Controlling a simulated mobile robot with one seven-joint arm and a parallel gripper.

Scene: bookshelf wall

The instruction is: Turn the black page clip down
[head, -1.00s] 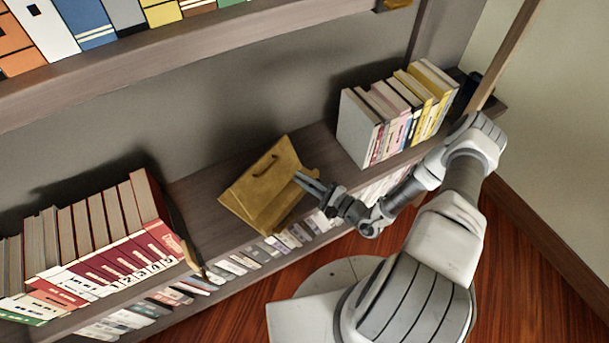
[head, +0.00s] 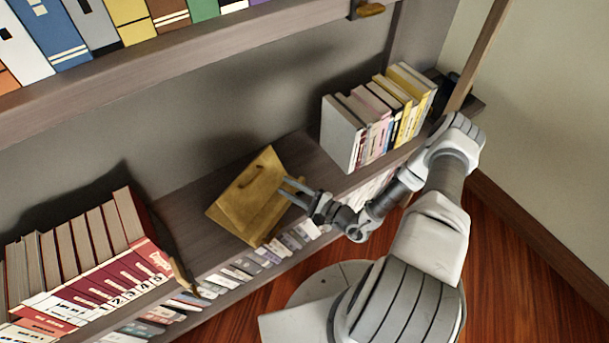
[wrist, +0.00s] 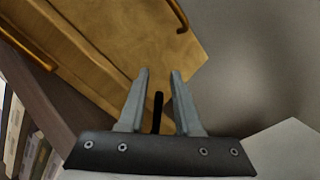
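A tan wooden book stand (head: 245,205) leans on the middle shelf, with a dark curved handle on its upper face. It also shows in the wrist view (wrist: 125,45), with brass-coloured rods. The black page clip (wrist: 158,112) is a thin upright black bar between my two fingers in the wrist view, in front of the stand's lower edge. I cannot make it out in the head view. My gripper (head: 283,187) is at the stand's right side. Its fingers (wrist: 159,75) are apart, one on each side of the clip, with a gap visible on both sides.
Red books (head: 100,250) stand to the left on the shelf, with a small brown object (head: 186,277) beside them. Pale and yellow books (head: 375,118) stand to the right. An upper shelf (head: 190,55) runs above. Bare shelf lies behind the stand.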

